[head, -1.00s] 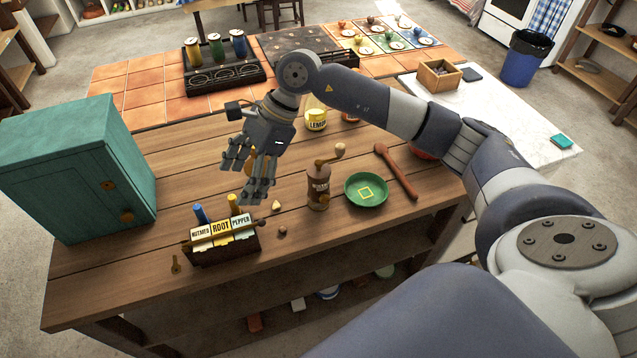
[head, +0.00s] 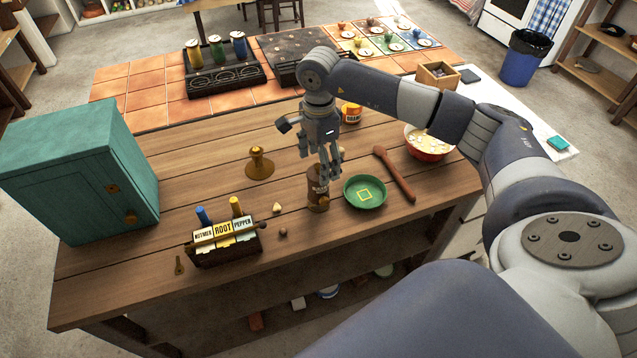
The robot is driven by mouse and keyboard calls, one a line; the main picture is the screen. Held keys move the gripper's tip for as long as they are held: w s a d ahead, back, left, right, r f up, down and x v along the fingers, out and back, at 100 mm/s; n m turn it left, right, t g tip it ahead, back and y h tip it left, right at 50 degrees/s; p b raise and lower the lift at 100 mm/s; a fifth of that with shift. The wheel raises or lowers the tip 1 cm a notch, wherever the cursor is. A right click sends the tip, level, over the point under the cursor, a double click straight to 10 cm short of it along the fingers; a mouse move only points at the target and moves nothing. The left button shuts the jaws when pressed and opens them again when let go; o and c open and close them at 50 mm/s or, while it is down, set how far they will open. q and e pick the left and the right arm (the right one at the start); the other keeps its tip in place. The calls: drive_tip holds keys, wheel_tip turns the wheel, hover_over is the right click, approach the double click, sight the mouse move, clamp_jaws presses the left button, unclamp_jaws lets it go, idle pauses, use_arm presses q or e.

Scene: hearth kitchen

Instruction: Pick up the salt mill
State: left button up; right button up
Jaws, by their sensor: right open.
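A brown wooden mill with a dark label (head: 318,200), the only mill I see, stands upright on the wooden table, left of the green dish. I cannot read its label clearly. My right gripper (head: 328,172) is open with its fingers pointing down at the top of the mill. The fingers and hand hide the mill's crank and upper part. I cannot tell whether they touch it. My left gripper is not in view.
A green dish (head: 365,205) and a wooden pestle (head: 395,172) lie close on the right. A brass stand (head: 259,165) is to the left. A labelled spice box (head: 226,255) and a teal cabinet (head: 80,185) stand further left.

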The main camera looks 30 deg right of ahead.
sight(318, 189)
drive_tip(key=shift+f+p, duration=0.5)
drive_tip(key=shift+f, duration=1.3)
clamp_jaws()
drive_tip(key=shift+r, duration=0.1)
